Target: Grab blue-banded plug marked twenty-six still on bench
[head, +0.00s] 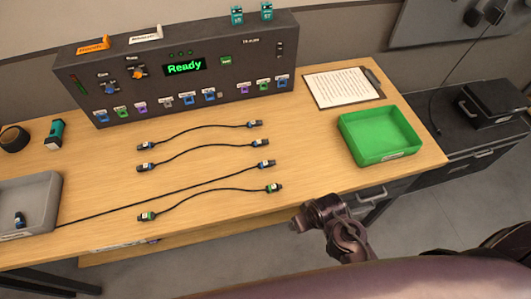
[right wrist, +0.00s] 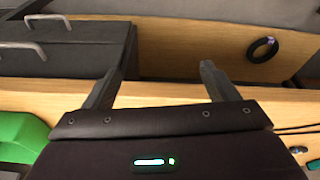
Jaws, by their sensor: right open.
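Several cables with dark plugs lie on the wooden bench (head: 310,135). The top cable has blue-banded plugs at its left end (head: 142,147) and right end (head: 257,123). The second has blue-banded plugs at left (head: 143,168) and right (head: 265,141). A third cable runs from the grey tray to a blue-banded plug (head: 266,164). The lowest has green-banded plugs (head: 148,216). Plug numbers are too small to read. My right gripper (head: 318,217) is empty by the bench's front edge; the right wrist view shows its two fingers (right wrist: 160,85) apart. My left gripper is out of view.
A grey tray (head: 52,195) at left holds a small dark plug (head: 19,219). A green tray (head: 415,150) and clipboard (head: 343,88) are at right. The bench between cables and green tray is clear.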

